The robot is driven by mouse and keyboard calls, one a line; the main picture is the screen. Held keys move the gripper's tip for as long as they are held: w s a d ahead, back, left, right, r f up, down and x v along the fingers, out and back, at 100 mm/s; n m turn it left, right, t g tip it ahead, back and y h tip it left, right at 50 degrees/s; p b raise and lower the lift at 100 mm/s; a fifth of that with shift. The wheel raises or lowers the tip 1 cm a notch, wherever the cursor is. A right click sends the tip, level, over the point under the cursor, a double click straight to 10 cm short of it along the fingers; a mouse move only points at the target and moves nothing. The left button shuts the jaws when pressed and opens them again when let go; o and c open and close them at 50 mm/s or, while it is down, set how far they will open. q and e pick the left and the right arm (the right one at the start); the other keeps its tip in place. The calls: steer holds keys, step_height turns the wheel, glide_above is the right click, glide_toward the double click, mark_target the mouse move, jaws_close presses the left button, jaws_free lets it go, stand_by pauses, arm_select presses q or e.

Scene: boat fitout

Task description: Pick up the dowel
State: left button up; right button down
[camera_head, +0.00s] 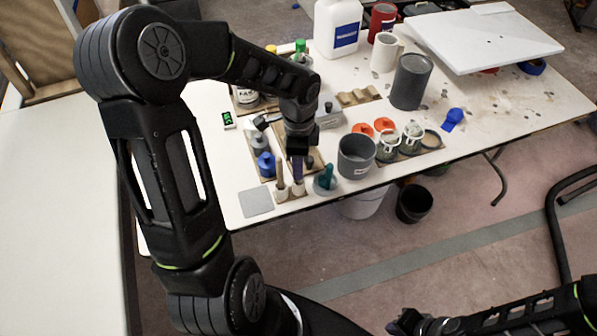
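A slim brown upright stick that looks like the dowel (280,174) stands in a small wooden holder (291,195) near the table's front edge. My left gripper (298,157) points down directly above the purple piece, just right of the dowel. The fingertips are dark and small, so I cannot tell their opening or any contact. My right gripper (400,323) is low at the bottom edge, away from the table; its opening is unclear.
A grey cup (356,157) and a teal-handled item (325,179) stand right of the holder. A blue-capped bottle (266,164) is behind it on the left. A grey square plate (256,203) lies at the front-left corner.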

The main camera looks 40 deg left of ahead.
arm_select(q)
jaws_close()
stand_by(0.3)
stand_by(0.3)
step_height(320, 180, up, 10)
steer(key=shift+r+b, duration=0.1)
steer(key=shift+b, duration=0.3)
stand_by(0.5)
